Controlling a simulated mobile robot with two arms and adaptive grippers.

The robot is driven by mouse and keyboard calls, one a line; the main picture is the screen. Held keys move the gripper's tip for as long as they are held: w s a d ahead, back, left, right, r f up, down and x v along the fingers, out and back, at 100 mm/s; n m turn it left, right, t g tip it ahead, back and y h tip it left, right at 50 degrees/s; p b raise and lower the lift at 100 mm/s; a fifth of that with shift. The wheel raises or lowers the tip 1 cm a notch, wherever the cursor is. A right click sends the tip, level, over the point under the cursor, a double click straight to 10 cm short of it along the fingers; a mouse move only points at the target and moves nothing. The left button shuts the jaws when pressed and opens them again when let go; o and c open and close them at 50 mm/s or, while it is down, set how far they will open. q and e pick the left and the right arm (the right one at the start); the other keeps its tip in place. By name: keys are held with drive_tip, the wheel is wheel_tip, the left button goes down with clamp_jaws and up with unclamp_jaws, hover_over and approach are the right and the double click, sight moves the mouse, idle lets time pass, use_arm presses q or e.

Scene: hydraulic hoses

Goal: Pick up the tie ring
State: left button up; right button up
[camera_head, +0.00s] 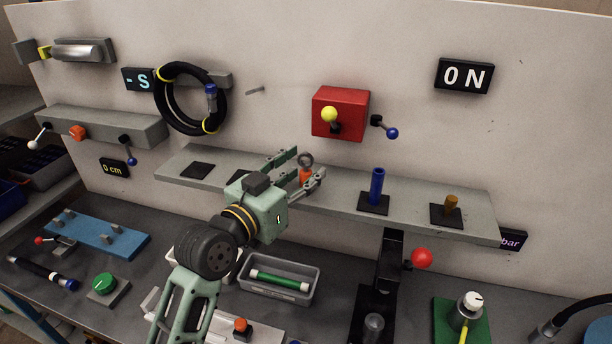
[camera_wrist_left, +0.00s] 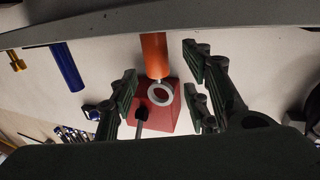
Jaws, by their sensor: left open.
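The tie ring (camera_head: 306,159) is a small grey ring that stands at the top of an orange post (camera_head: 305,175) on the wall shelf. My left gripper (camera_head: 302,171) is open, with one finger on each side of the post and ring. In the left wrist view the pale ring (camera_wrist_left: 160,93) shows between the open fingers (camera_wrist_left: 161,98), just beyond the end of the orange post (camera_wrist_left: 154,55). Neither finger visibly touches the ring. The base of the post is hidden behind the near finger in the head view. My right gripper is not in view.
A red box (camera_head: 340,113) with a yellow-knobbed lever is on the wall above. A grey bin (camera_head: 270,291) with a green cylinder stands on the bench below.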

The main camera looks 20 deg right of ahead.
use_arm(q)
clamp_jaws()
idle(0.3)
drive_tip(key=shift+r, duration=0.1)
wheel_tip(320, 180, up, 10)
drive_tip(key=shift+f+b, duration=0.1)
drive_tip(key=shift+b, duration=0.9)
